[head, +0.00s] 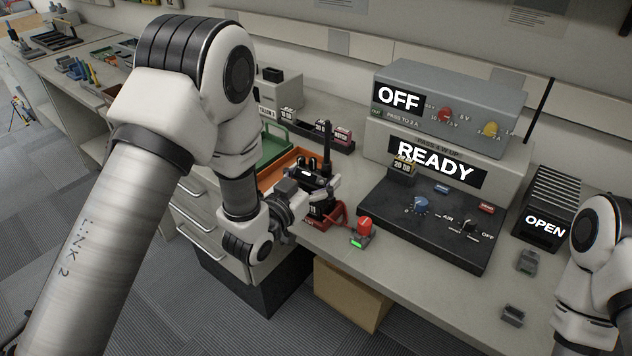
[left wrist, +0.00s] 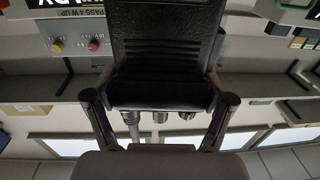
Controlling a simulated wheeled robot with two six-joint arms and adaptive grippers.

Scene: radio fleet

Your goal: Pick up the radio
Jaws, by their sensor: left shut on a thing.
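The radio (head: 326,160) is black, with a stub antenna and knobs on top, and is roughly upright near the bench's front edge. In the left wrist view the radio (left wrist: 165,60) fills the space between the two fingers, its knobs pointing down in that picture. My left gripper (head: 318,190) is shut on the radio; the fingers (left wrist: 158,118) lie along its two sides. I cannot tell whether its base touches anything. My right arm shows at the right edge, but its gripper is out of view.
An orange tray (head: 286,182) and green tray (head: 272,148) lie behind. A red-knobbed device (head: 363,232) stands close at right. A dark control panel (head: 430,226) sits before stacked units reading OFF (head: 450,95) and READY (head: 508,165). An OPEN box (head: 548,205) stands right.

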